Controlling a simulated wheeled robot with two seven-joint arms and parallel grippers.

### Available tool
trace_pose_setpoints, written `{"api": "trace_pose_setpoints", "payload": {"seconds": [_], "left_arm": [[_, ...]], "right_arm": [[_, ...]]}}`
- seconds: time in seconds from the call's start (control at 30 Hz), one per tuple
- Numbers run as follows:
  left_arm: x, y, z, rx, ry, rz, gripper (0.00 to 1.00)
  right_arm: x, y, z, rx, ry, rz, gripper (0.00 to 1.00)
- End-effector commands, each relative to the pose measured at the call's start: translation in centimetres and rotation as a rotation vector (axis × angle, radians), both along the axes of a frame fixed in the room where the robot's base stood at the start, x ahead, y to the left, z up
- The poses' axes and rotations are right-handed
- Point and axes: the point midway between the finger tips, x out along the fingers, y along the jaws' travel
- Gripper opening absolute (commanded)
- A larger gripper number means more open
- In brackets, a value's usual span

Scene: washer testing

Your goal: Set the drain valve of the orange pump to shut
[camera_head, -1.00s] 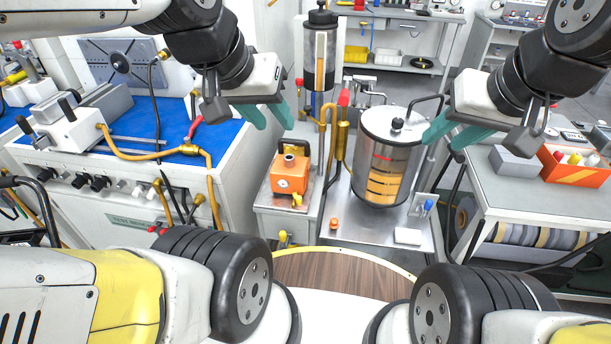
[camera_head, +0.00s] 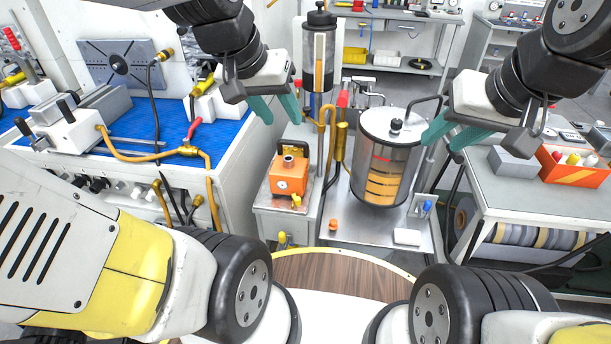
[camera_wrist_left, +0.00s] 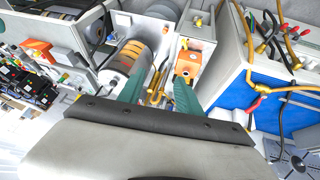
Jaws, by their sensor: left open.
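The orange pump (camera_head: 290,176) stands on a metal-topped white stand, left of the steel tank. A small yellow part (camera_head: 296,201) sits low on its front, and a yellow-handled valve (camera_head: 282,238) is on the stand's front below. I cannot tell which one is the drain valve, nor its setting. My left gripper (camera_head: 280,112) is open and empty, above and behind the pump in the head view. The left wrist view shows the pump (camera_wrist_left: 187,66) beyond the spread teal fingers. My right gripper (camera_head: 447,136) appears open and empty, beside the tank's upper right.
The steel tank (camera_head: 383,160) and a tall clear cylinder (camera_head: 319,50) stand close to the pump. Brass pipes (camera_head: 340,150) rise between them. A workbench with a blue mat (camera_head: 230,128) is at the left. A grey table (camera_head: 530,195) with an orange bin is at the right.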

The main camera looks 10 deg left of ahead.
Motion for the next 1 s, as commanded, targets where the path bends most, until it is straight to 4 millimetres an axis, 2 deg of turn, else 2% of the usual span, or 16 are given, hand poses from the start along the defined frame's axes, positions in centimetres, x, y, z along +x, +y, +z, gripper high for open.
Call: {"api": "trace_pose_setpoints", "payload": {"seconds": [0.03, 0.1, 0.27, 0.37, 0.5, 0.63, 0.8, 0.9, 1.0], "left_arm": [[1.7, -0.2, -1.1, 0.003, 0.039, -0.011, 0.42], [3.9, -0.3, -2.5, 0.006, 0.074, -0.024, 0.42], [8.6, -0.5, -6.7, 0.029, 0.154, -0.050, 0.42], [11.3, -0.5, -10.0, 0.051, 0.204, -0.065, 0.42], [14.4, -0.5, -15.5, 0.094, 0.271, -0.088, 0.42], [16.6, -0.2, -21.3, 0.143, 0.333, -0.113, 0.42], [18.0, 0.3, -28.2, 0.210, 0.397, -0.149, 0.42], [18.3, 0.6, -30.9, 0.238, 0.419, -0.165, 0.42], [18.5, 0.8, -32.5, 0.253, 0.432, -0.174, 0.42]], "right_arm": [[0.0, 0.0, 0.0, 0.000, 0.000, 0.000, 0.36], [0.0, 0.0, 0.0, 0.000, 0.000, 0.000, 0.36], [0.0, 0.0, 0.0, 0.000, 0.000, 0.000, 0.36], [0.0, 0.0, 0.0, 0.000, 0.000, 0.000, 0.36], [0.0, 0.0, 0.0, 0.000, 0.000, 0.000, 0.36], [0.0, 0.0, 0.0, 0.000, 0.000, 0.000, 0.36], [0.0, 0.0, 0.0, 0.000, 0.000, 0.000, 0.36], [0.0, 0.0, 0.0, 0.000, 0.000, 0.000, 0.36], [0.0, 0.0, 0.0, 0.000, 0.000, 0.000, 0.36]]}}
